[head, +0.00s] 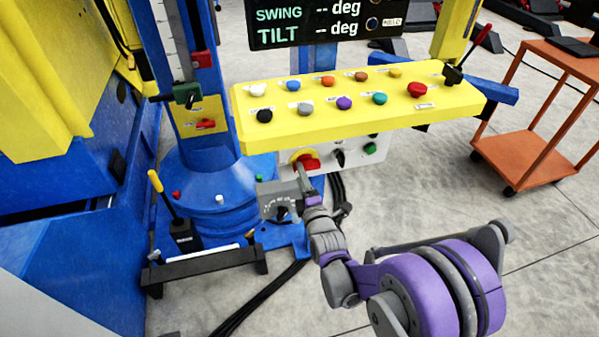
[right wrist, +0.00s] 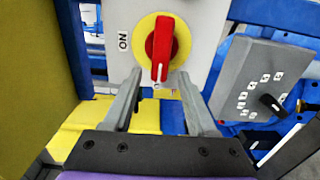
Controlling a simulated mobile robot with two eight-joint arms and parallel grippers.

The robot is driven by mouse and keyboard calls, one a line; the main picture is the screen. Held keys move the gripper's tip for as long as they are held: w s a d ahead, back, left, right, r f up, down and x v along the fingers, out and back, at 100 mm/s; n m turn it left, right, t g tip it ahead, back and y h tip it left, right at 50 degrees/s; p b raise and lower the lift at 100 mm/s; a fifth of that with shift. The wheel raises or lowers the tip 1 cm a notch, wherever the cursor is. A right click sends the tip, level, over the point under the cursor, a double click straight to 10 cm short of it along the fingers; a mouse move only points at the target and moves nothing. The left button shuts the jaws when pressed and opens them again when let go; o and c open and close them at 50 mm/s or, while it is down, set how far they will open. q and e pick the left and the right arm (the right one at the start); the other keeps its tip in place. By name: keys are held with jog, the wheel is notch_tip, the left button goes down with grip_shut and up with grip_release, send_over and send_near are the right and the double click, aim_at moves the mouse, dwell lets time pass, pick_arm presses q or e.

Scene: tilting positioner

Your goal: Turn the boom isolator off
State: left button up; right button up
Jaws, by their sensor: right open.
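A rotary isolator switch with a red handle on a yellow disc (head: 306,161) is on a white box below the yellow control panel. In the right wrist view its red handle (right wrist: 159,48) stands upright in the picture, with an ON mark to its left; no boom label is readable. My right gripper (head: 308,186) is open and faces this switch. In the right wrist view the open fingers (right wrist: 159,88) lie either side of the handle's lower end, with no contact visible. My left gripper is not in view.
The yellow panel (head: 350,125) with several coloured buttons overhangs the switch. A grey box with a black knob (head: 268,197) is close beside my gripper. Another red switch (head: 205,124) is on the blue column. An orange cart (head: 560,50) stands right.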

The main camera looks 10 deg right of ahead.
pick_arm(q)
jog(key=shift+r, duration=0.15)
pick_arm(e)
jog(key=s, duration=0.8)
jog(key=shift+s+d, duration=0.15)
jog(key=shift+s, duration=0.15)
